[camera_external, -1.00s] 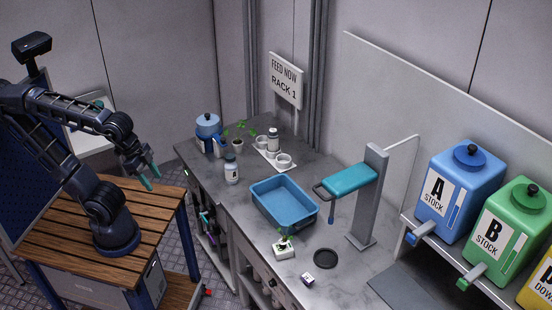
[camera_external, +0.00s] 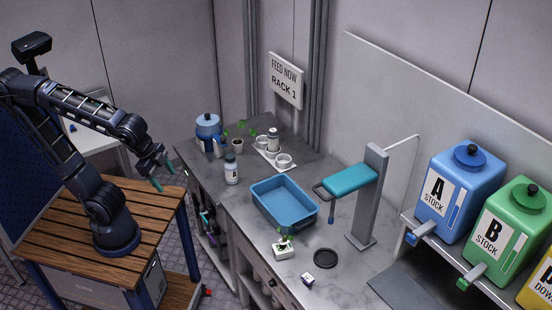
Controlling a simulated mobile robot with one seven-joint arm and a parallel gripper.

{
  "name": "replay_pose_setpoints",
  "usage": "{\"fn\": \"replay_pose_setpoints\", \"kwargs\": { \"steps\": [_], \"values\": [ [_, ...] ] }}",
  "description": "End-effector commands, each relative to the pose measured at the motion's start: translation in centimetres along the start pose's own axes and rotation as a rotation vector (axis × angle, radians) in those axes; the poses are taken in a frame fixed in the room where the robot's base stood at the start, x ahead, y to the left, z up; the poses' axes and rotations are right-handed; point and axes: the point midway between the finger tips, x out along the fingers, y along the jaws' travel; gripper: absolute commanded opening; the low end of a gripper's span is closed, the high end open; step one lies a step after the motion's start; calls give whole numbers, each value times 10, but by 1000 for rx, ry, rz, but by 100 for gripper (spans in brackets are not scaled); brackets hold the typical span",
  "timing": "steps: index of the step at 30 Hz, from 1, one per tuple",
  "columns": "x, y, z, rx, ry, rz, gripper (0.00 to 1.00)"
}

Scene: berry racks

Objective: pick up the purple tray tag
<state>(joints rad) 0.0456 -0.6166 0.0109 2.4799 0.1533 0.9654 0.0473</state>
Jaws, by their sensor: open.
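I cannot make out a clear purple tray tag in this view. A small purplish item (camera_external: 203,216) shows among things at the open side of the counter, below its top; it is too small to identify. My gripper (camera_external: 163,174) is at the left, above the right end of the slatted wooden cart top. Its teal-tipped fingers are apart, point down, and have nothing between them.
The counter holds a blue basin (camera_external: 262,212), a white bottle (camera_external: 232,172), a blue-lidded pot (camera_external: 208,127), a small plant block (camera_external: 283,251), a black disc (camera_external: 325,258) and a small white-and-dark block (camera_external: 307,279). A grey stand (camera_external: 367,205) and stock tanks (camera_external: 466,185) are at right.

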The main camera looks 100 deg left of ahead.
Motion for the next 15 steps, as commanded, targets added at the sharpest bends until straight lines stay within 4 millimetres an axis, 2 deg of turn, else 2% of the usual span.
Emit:
{"fn": "replay_pose_setpoints", "kwargs": {
  "steps": [15],
  "values": [
    [59, -32, -96, 453, -210, -224, 65]
  ]
}}
